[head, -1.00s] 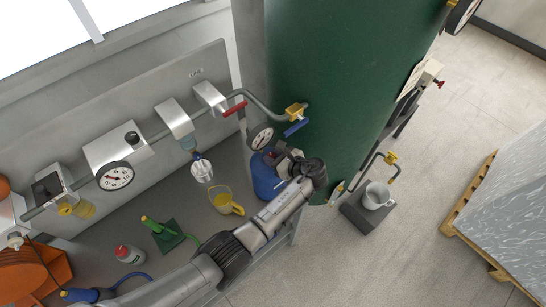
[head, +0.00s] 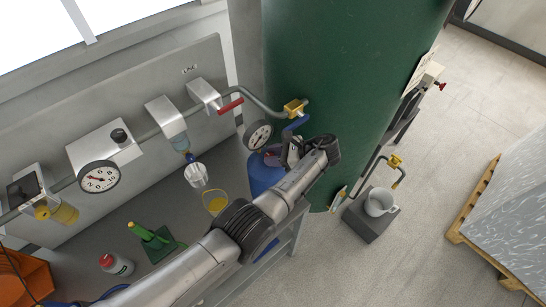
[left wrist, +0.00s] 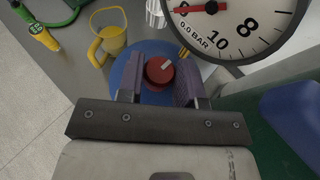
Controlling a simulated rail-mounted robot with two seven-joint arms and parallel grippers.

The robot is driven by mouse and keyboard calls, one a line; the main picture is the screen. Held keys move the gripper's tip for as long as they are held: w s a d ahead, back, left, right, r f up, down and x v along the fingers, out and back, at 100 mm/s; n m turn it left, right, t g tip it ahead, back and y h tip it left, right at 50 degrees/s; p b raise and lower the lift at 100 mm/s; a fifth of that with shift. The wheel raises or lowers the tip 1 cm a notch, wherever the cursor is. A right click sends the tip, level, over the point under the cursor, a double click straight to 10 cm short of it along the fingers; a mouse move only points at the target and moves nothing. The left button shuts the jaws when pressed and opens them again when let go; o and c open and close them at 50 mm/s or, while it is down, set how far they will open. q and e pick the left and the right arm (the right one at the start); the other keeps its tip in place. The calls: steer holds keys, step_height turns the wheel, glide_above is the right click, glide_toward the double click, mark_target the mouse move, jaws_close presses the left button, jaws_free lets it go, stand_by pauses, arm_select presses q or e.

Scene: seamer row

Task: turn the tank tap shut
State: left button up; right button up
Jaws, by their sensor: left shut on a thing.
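The tank tap is a brass valve (head: 294,107) on the pipe at the green tank, with a blue lever (head: 296,126). My left gripper (head: 286,154) is just below the lever, over the blue drum (head: 263,176). In the left wrist view a red cap with a white mark (left wrist: 160,70) is between the fingers, above the drum's blue top. The left gripper appears shut on this red cap. A large blue shape, probably the lever (left wrist: 291,108), is at the right there, outside the fingers. My right gripper is not in view.
A pressure gauge (head: 258,135) stands close beside the left gripper; its dial (left wrist: 235,22) fills the wrist view's upper right. The green tank (head: 350,70) is behind. A yellow jug (head: 215,202) is on the bench. A scale with a mug (head: 379,203) is to the right.

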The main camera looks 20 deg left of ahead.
arm_select(q)
steer(key=shift+f, duration=0.1)
steer(key=o, duration=0.6)
steer(key=shift+o, duration=0.2)
